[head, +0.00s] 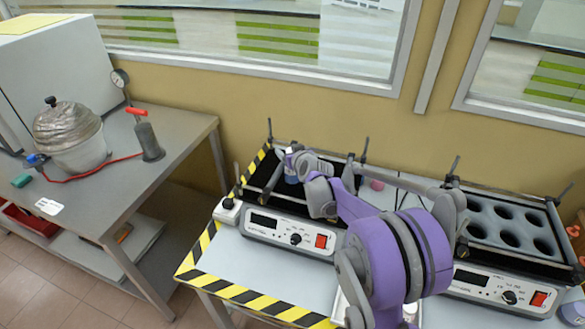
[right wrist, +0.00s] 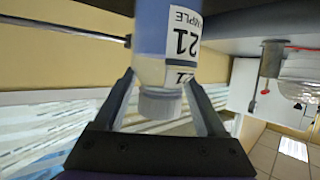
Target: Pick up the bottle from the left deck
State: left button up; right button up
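A bottle (head: 291,178) with a blue body stands at the left deck (head: 263,170), a black rack on a heater unit, and is partly hidden by my right arm. In the right wrist view the bottle (right wrist: 165,30) appears upside down, with a white label reading 21 and a pale ribbed cap. My right gripper (head: 297,158) is at the bottle's upper part. Its two fingers (right wrist: 160,76) flank the neck and cap, their tips close to both sides; whether they press on it is unclear. My left gripper is not in view.
A right deck (head: 500,282) with round holes stands to the right on the same table, which has yellow-black edge tape (head: 200,268). A side table (head: 135,190) at left holds a foil-covered vessel (head: 68,130) and a hand pump (head: 148,138). Thin posts rise at the deck corners.

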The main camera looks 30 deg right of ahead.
grip_shut()
dwell(1.2)
